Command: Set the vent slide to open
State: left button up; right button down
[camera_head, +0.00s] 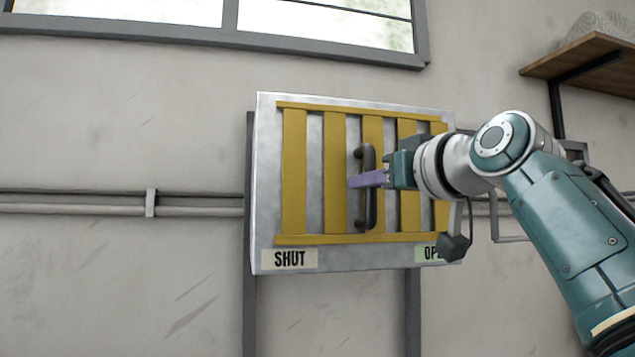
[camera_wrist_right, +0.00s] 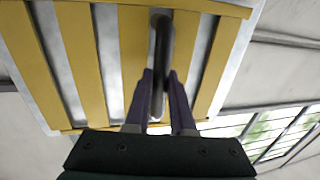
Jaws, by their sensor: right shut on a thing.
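The vent slide (camera_head: 294,170) is a yellow slatted frame on a silver plate (camera_head: 268,180) fixed to the wall. A dark vertical handle (camera_head: 369,212) stands on the slide right of its middle. Silver gaps show between the yellow slats. My right gripper (camera_head: 356,181) comes in from the right, and its purple fingers are shut on the handle. In the right wrist view the two fingers (camera_wrist_right: 160,88) lie on either side of the handle (camera_wrist_right: 161,45). The SHUT label (camera_head: 290,259) is at lower left. The OPEN label (camera_head: 428,253) is at lower right, partly hidden by my arm. My left gripper is out of view.
Grey conduit (camera_head: 110,203) runs along the wall at both sides of the plate. A window (camera_head: 320,25) is above, and a wooden shelf (camera_head: 590,62) on a dark bracket is at upper right. The wall left of the plate is otherwise clear.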

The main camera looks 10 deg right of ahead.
dwell(0.8)
jog(key=d+b, duration=0.1)
jog(key=d, duration=0.2)
jog(key=shift+w+d, duration=0.1)
jog(key=shift+d, duration=0.3)
jog(key=c, duration=0.8)
grip_release()
jog(key=shift+o, duration=0.2)
jog(key=v, duration=1)
